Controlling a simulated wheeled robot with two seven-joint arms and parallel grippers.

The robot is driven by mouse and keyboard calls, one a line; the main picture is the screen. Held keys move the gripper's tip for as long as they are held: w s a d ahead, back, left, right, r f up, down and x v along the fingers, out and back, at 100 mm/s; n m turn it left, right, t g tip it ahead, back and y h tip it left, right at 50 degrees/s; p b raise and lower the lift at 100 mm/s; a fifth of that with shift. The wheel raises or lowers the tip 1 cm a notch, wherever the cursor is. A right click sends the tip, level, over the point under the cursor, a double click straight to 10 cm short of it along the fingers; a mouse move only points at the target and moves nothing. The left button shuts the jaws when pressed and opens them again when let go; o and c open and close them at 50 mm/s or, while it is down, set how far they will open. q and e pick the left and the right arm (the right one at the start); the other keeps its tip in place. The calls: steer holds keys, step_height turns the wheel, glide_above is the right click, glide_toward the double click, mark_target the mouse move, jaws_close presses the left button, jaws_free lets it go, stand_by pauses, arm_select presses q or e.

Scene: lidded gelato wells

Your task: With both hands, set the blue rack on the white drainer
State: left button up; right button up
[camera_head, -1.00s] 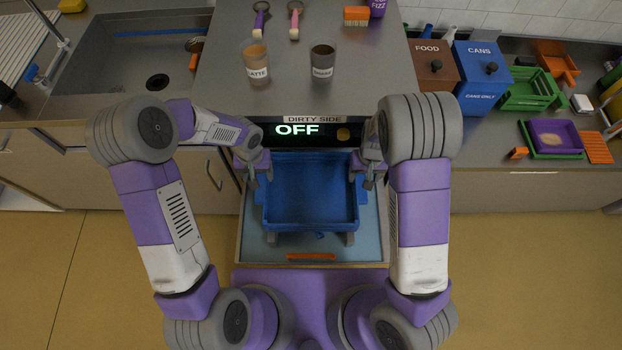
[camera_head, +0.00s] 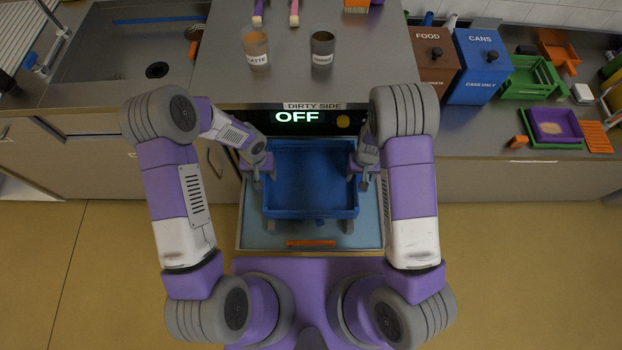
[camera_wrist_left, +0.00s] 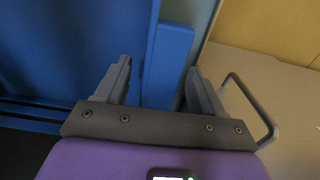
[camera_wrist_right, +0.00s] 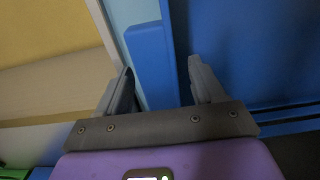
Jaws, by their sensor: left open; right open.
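The blue rack (camera_head: 310,212) is an open tray with side tabs, on a light-blue surface under the machine marked OFF. My left gripper (camera_head: 259,180) is at its left side; in the left wrist view its open fingers (camera_wrist_left: 160,75) stand on either side of the rack's blue tab (camera_wrist_left: 166,60). My right gripper (camera_head: 363,180) is at the right side; in the right wrist view its open fingers (camera_wrist_right: 160,75) straddle the other tab (camera_wrist_right: 150,60). Finger contact cannot be told. A white ribbed surface at the far left (camera_head: 22,28), cut by the frame, looks like the drainer.
A steel sink (camera_head: 130,60) lies between the ribbed surface and the machine. Two labelled cups (camera_head: 256,48) (camera_head: 322,49) stand on the machine top. FOOD (camera_head: 430,65) and CANS (camera_head: 480,65) bins stand right. An orange bar (camera_head: 311,243) lies before the rack. The floor is clear.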

arm_select(q)
steer(key=shift+c, duration=0.3)
arm_select(e)
steer(key=shift+c, duration=0.3)
arm_select(q)
jaws_close()
arm_select(e)
jaws_close()
arm_select(q)
steer(key=shift+r, duration=0.1)
arm_select(e)
steer(key=shift+r, duration=0.15)
